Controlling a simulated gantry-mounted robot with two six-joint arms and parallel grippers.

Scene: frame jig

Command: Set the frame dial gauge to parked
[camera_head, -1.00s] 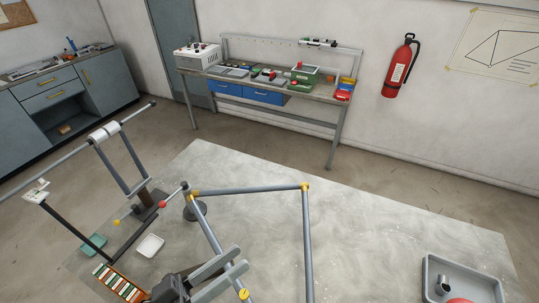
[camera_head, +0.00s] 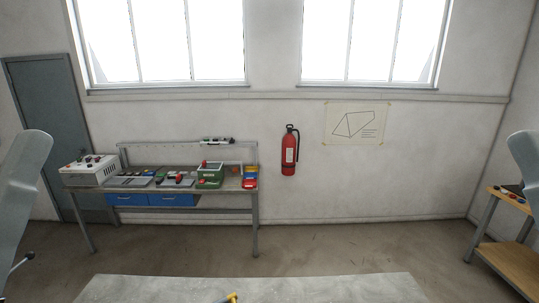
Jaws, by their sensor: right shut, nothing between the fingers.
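The dial gauge is not in this view. Of the frame, only a small yellow joint (camera_head: 231,297) shows at the bottom edge, above the far part of the pale jig table (camera_head: 330,288). The rest of the frame is below the picture. Grey links of my arms stand at the left and right edges. Neither gripper's fingers can be seen.
A workbench (camera_head: 155,209) against the back wall holds a white control box (camera_head: 90,172), a green box (camera_head: 209,176) and coloured bins (camera_head: 250,178). A red fire extinguisher (camera_head: 290,152) hangs on the wall. A wooden shelf unit (camera_head: 510,262) stands at the right.

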